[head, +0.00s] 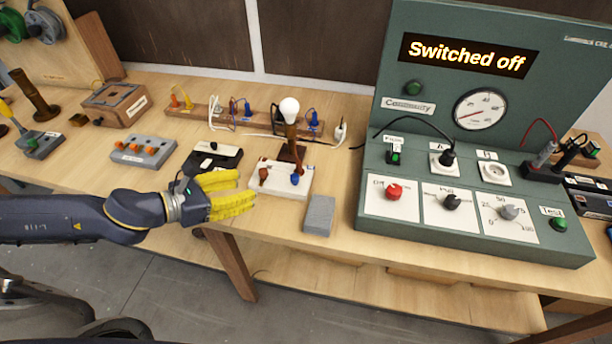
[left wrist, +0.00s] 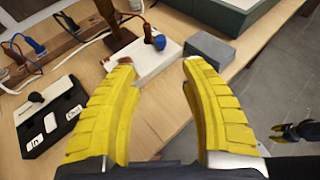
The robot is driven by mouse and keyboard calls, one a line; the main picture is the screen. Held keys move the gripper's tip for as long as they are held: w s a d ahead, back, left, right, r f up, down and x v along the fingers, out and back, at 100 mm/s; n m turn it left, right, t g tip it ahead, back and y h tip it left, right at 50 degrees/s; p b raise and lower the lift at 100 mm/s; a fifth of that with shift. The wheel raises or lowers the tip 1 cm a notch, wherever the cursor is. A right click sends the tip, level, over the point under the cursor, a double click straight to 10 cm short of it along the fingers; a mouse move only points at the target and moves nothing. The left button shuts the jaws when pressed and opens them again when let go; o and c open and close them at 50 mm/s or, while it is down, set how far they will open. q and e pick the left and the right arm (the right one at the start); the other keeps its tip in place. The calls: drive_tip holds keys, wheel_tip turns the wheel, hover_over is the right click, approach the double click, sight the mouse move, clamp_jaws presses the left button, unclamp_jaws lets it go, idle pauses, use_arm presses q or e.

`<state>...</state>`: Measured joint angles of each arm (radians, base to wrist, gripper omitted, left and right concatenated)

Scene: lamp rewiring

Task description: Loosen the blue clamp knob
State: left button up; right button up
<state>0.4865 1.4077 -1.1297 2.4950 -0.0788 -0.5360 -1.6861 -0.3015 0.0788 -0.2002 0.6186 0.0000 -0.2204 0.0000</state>
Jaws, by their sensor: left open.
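The blue clamp knob (head: 295,179) is on the right part of a white clamp base (head: 271,190). It also shows in the left wrist view (left wrist: 159,42), above the gap between my fingertips. A brown knob (head: 263,174) is on the left part of the base. A brown lamp post (head: 291,140) with a white bulb (head: 289,106) stands at its back. My left gripper (head: 246,191) has yellow fingers, open and empty, just left of the base and apart from the blue knob. My right gripper (left wrist: 298,131) seems to show small at the left wrist view's right edge; its jaws are unclear.
A grey block (head: 319,215) lies right of the base. A black-and-white switch box (head: 212,158) lies behind my left gripper. A wooden rack (head: 200,113) with cables is behind. The green test console (head: 480,240) fills the right side.

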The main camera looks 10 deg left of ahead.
sight(292, 177)
use_arm(q)
drive_tip(key=x, duration=1.6)
drive_tip(key=shift+w+d+f, duration=0.15)
drive_tip(key=shift+w+d, duration=0.1)
drive_tip(key=shift+w, duration=0.05)
clamp_jaws()
